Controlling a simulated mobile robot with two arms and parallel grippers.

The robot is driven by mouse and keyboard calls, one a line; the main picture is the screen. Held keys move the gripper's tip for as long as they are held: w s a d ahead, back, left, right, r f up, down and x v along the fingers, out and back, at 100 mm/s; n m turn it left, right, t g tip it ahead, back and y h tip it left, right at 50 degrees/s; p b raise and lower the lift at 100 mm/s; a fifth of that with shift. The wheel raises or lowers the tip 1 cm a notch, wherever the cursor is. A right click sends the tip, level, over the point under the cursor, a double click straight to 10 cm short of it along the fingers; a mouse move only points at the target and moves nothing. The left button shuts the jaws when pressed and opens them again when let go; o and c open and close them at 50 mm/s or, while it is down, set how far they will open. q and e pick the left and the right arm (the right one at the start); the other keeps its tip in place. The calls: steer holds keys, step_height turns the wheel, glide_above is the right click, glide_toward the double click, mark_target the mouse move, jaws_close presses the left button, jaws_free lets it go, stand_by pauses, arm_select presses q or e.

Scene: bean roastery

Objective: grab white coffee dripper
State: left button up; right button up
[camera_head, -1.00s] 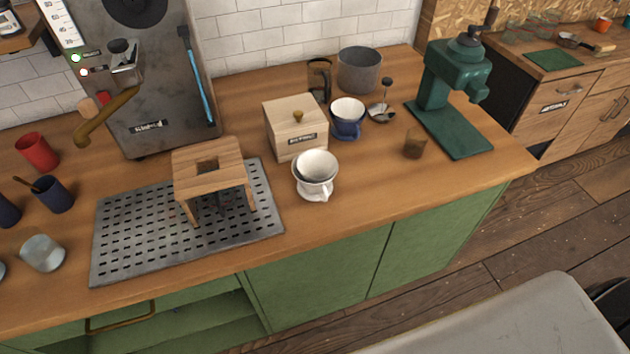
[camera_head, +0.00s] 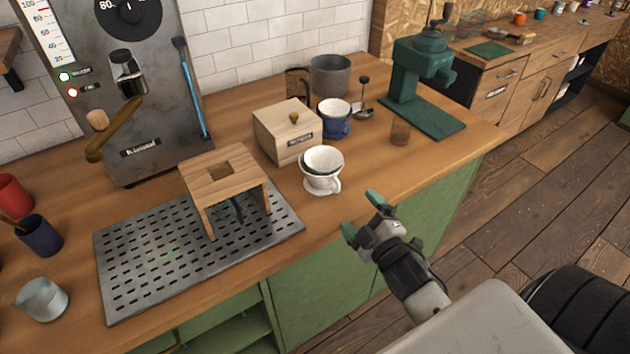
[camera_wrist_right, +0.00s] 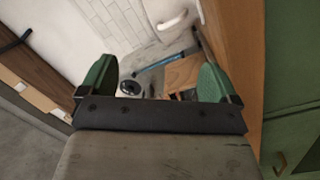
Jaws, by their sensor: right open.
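The white coffee dripper (camera_head: 321,180) stands upright on the wooden counter near its front edge, its handle toward the right. A dark rim or lining shows inside it. My right gripper (camera_head: 361,214) is open and empty, with green fingertips, in front of the counter edge, to the lower right of the dripper and apart from it. In the right wrist view the open jaws (camera_wrist_right: 157,80) have nothing between them in contact; a white curved piece (camera_wrist_right: 173,20), perhaps the dripper's handle, shows beyond them. My left gripper is not in view.
A small brown glass (camera_head: 400,131) and a green grinder (camera_head: 425,113) stand to the right.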

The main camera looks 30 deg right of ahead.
mark_target(338, 184)
steer(key=w, duration=0.5)
steer(key=shift+w+d+f+p, duration=0.1)
steer(key=shift+d+f+p, duration=0.1)
steer(key=shift+p, duration=0.2)
steer(key=shift+w+r, duration=0.15)
steer(key=shift+w, duration=0.7)
steer(key=w+p, duration=0.1)
steer(key=w, duration=0.4)
steer(key=shift+d, duration=0.15)
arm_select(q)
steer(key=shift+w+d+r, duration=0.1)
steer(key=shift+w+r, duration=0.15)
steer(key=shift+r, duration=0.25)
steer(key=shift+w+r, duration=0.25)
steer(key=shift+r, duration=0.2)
arm_select(e)
steer(key=shift+s+f, duration=0.15)
steer(key=shift+f, duration=0.05)
jaws_close()
